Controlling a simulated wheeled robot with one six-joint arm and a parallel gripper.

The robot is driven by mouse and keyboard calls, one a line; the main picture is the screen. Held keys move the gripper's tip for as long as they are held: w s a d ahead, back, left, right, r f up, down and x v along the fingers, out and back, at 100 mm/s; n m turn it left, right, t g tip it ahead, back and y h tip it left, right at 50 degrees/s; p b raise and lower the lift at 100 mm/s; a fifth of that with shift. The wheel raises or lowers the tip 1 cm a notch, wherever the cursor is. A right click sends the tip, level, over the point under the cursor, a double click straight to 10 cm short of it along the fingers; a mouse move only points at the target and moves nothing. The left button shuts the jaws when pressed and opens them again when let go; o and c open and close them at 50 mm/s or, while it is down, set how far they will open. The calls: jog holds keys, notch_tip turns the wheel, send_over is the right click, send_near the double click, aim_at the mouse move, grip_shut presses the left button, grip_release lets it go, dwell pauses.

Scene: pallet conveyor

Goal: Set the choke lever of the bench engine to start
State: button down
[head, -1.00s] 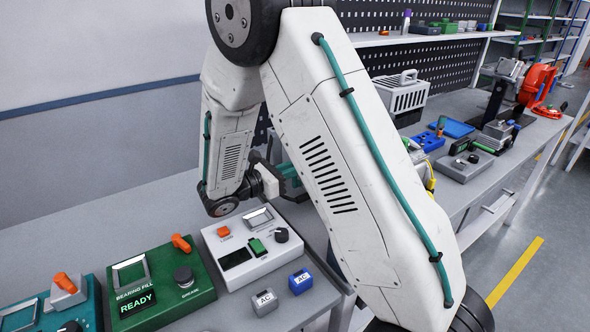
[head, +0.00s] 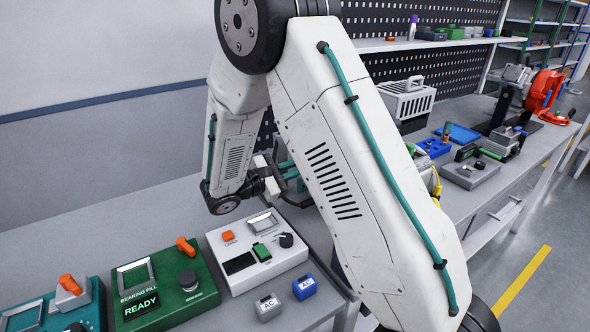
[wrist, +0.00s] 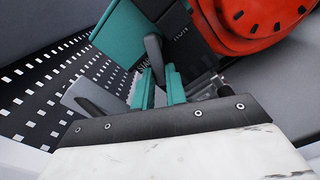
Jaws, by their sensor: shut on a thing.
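In the wrist view, my gripper's teal fingers (wrist: 158,88) are shut on a dark lever (wrist: 154,56), which stands up between them. A red round housing with black slots (wrist: 255,20), seemingly part of the bench engine, fills the top right. In the head view, my arm hides the fingertips, the lever and most of what is around them. The lever's exact setting cannot be read.
A grey vented case (head: 405,98) and several tools stand along the right bench. A perforated panel (wrist: 70,85) is beside my gripper.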

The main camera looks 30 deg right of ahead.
dwell(0.3)
jog(key=c, duration=1.4)
grip_release()
jog(key=shift+c, duration=0.2)
jog(key=shift+a, duration=0.15)
jog(key=a, duration=0.7)
jog(key=shift+a, duration=0.35)
